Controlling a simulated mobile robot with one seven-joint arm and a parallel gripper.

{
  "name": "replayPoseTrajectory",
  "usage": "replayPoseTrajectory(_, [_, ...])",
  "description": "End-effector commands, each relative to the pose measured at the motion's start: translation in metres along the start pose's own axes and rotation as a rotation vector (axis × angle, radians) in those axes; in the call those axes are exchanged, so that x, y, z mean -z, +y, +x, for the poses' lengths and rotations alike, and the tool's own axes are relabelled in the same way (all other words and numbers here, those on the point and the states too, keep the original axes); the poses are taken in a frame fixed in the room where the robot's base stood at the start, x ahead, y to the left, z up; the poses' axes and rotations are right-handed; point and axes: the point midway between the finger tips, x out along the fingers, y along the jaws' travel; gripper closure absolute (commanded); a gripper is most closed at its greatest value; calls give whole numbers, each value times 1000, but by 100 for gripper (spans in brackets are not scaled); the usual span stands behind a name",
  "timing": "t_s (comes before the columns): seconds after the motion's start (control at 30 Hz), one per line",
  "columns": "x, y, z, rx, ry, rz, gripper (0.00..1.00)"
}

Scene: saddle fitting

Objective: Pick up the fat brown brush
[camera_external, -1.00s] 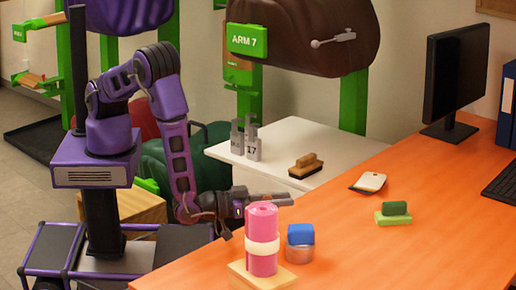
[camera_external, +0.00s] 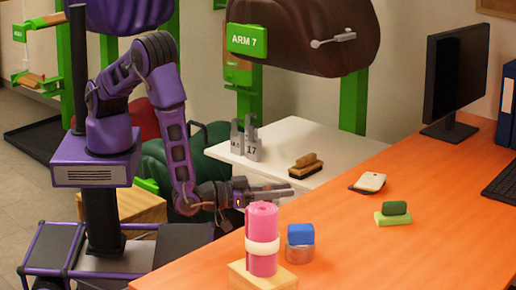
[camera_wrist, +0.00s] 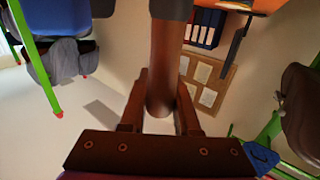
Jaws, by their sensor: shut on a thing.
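A brush (camera_external: 305,166) with a brown wooden top and dark bristles lies on the white table, in the external view. My gripper (camera_external: 268,190) is to its lower left, apart from it, near the orange desk's left edge. In the wrist view, my gripper (camera_wrist: 161,112) is shut on a brown rod-like thing (camera_wrist: 165,55) with a rounded near end. Its far end meets a grey part at the top edge of the picture. I cannot tell what the held thing is.
The white table (camera_external: 275,131) bears two grey numbered pieces (camera_external: 245,141). The orange desk (camera_external: 345,235) holds a pink roll (camera_external: 262,222), a blue block (camera_external: 300,234), a green block (camera_external: 394,208) and a monitor (camera_external: 455,80). A brown saddle (camera_external: 310,35) hangs above on a green stand.

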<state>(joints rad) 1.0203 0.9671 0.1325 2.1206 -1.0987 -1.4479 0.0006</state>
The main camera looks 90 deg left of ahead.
Motion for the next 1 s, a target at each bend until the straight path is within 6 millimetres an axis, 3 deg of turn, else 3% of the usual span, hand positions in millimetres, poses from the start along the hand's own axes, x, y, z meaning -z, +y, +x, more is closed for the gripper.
replayPoseTrajectory(0.2, [46,0,0,0,2,-4,100])
replayPoseTrajectory(0.4, [70,0,0,-1,0,0,100])
replayPoseTrajectory(1.0, [75,0,0,0,0,1,100])
